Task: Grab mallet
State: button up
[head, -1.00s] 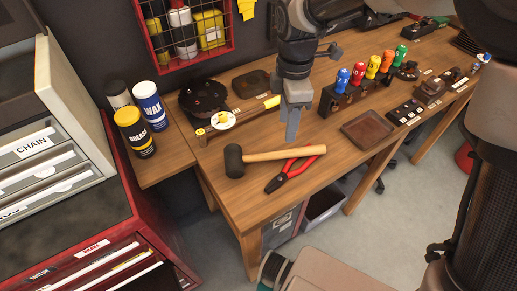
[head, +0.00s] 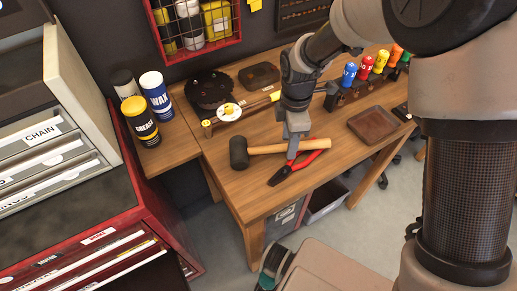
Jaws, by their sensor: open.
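The mallet lies on its side on the wooden workbench. Its black head (head: 239,153) is at the left and its light wooden handle (head: 268,149) runs to the right. My gripper (head: 292,157) points down at the handle, right of the head, and its fingers cover part of the handle. I cannot tell how far above the handle the fingertips are. The gripper is open. Red-handled pliers (head: 284,173) lie just in front of the handle, close below my gripper.
The wooden workbench (head: 225,184) has a brown tray (head: 374,125) at the right. A row of coloured-handled tools (head: 365,68) stands behind it. Wax (head: 156,94) and grease (head: 139,118) cans stand at the left.

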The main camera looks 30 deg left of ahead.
grip_shut()
